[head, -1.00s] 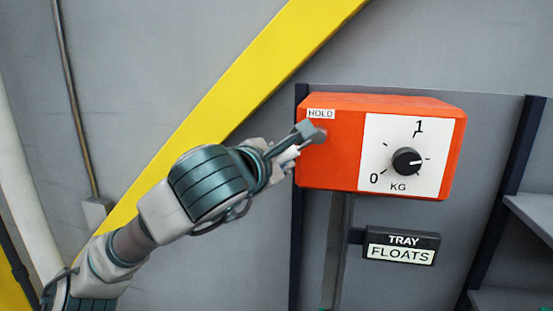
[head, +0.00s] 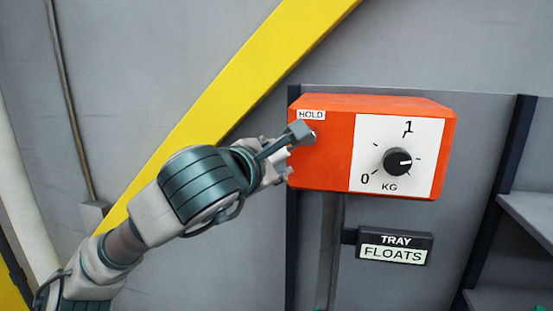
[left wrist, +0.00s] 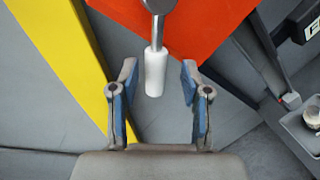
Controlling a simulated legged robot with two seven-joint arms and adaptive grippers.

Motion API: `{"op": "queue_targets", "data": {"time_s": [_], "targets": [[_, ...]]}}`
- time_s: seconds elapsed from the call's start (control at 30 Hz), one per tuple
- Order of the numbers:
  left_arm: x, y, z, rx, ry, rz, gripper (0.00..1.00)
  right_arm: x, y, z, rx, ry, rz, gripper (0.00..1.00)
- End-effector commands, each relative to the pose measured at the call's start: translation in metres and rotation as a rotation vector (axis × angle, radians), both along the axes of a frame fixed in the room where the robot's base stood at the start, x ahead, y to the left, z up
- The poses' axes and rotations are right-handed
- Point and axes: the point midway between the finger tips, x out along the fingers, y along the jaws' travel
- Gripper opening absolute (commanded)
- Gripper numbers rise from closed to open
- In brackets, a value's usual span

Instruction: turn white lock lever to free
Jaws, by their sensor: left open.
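The white lock lever (left wrist: 156,72) shows in the left wrist view as a white grip on a grey metal stem, pointing down from its pivot on the orange box (head: 320,169). My left gripper (left wrist: 158,95) is open, with one finger on each side of the white grip and a gap visible on both sides. In the head view my left gripper (head: 290,145) is at the left edge of the box, just below the HOLD label (head: 311,115), and hides most of the lever. My right gripper is not in view.
The box has a white dial plate with a black knob (head: 397,161) marked 0, 1 and KG. A sign reading TRAY FLOATS (head: 394,246) hangs below it. A yellow diagonal beam (head: 230,95) crosses the wall behind my left arm. Grey shelves (head: 526,220) stand at the right.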

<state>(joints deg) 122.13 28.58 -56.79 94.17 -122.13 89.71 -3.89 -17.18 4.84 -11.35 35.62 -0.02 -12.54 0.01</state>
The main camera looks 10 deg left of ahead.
Motion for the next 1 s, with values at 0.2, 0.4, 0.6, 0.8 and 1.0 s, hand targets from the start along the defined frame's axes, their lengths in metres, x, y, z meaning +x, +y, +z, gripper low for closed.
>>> {"op": "queue_targets", "data": {"time_s": [0.2,0.4,0.6,0.8,1.0], "targets": [[-0.042,0.007,0.010,0.000,-0.006,-0.002,0.47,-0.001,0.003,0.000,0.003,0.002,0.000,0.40],[-0.082,0.013,0.018,0.002,-0.005,-0.001,0.47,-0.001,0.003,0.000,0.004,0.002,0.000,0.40],[-0.104,0.015,0.022,0.002,-0.002,-0.002,0.47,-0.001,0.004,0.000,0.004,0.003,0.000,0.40],[-0.108,0.017,0.023,0.002,-0.002,-0.001,0.47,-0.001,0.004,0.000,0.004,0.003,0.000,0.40],[-0.107,0.015,0.021,0.002,0.002,-0.009,0.47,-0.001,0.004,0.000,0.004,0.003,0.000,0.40]]}}
